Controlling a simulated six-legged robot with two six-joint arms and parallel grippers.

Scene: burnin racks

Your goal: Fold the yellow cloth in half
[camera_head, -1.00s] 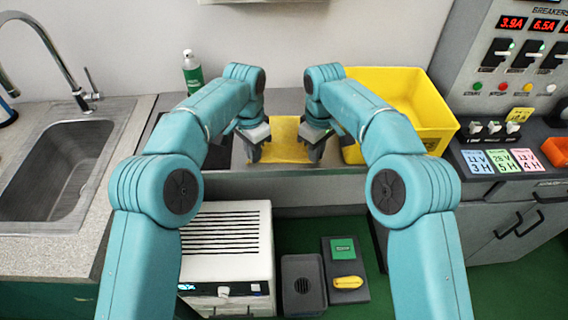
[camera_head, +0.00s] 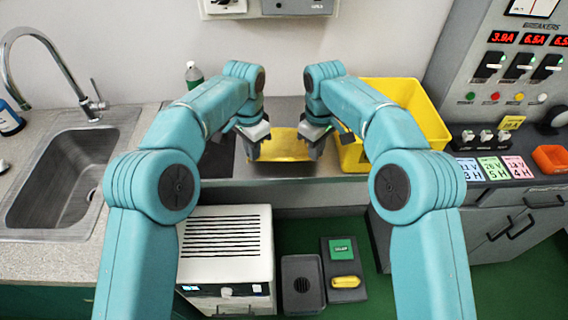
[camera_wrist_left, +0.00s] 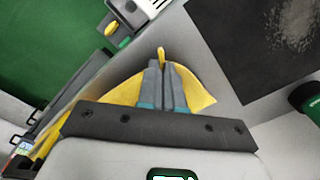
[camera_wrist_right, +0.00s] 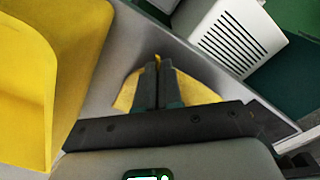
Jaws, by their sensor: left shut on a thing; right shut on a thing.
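The yellow cloth (camera_head: 283,147) lies on the grey counter between my two grippers in the head view. My left gripper (camera_head: 254,155) is shut on the cloth at its left near side. In the left wrist view, a bit of cloth (camera_wrist_left: 161,55) sticks up between the shut fingertips, and more cloth spreads out on both sides. My right gripper (camera_head: 314,154) is shut on the cloth at its right near side. In the right wrist view, a small tip of cloth (camera_wrist_right: 157,58) shows between the fingers. Most of the cloth's middle is hidden by the grippers in the wrist views.
A yellow bin (camera_head: 418,112) stands right of the cloth, close to my right arm. A dark mat (camera_head: 216,160) lies left of the cloth. A green bottle (camera_head: 194,75) stands behind my left arm. The sink (camera_head: 62,180) is at far left.

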